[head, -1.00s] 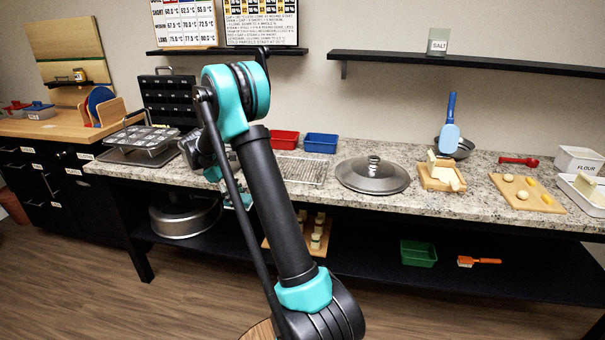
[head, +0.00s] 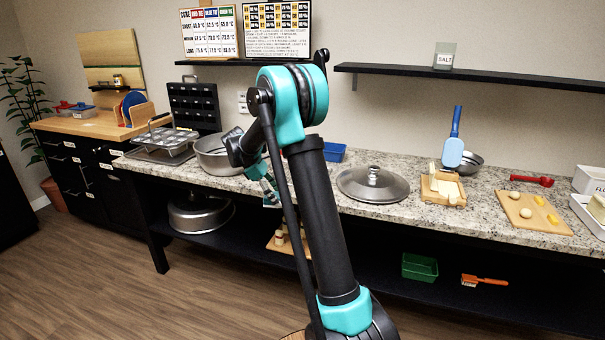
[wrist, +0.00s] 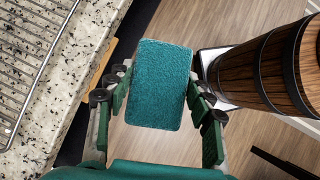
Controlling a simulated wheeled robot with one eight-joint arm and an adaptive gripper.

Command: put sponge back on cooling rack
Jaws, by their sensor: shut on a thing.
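A teal rectangular sponge (wrist: 162,84) is between the fingers of my gripper (wrist: 160,98) in the wrist view, which is shut on it. In the head view my gripper (head: 267,190) hangs near the counter's front edge, partly behind my own arm. The wire cooling rack (wrist: 32,62) shows at the left of the wrist view, lying on the speckled counter. The sponge is apart from it, to its right, over the floor side in the picture. In the head view my arm hides most of the rack's place.
A wooden barrel (wrist: 270,65) stands close on the right in the wrist view. On the counter (head: 490,212) are a large pot (head: 214,154), a blue tray (head: 333,152), a domed lid (head: 373,184) and cutting boards (head: 533,211). A lower shelf (head: 385,275) runs underneath.

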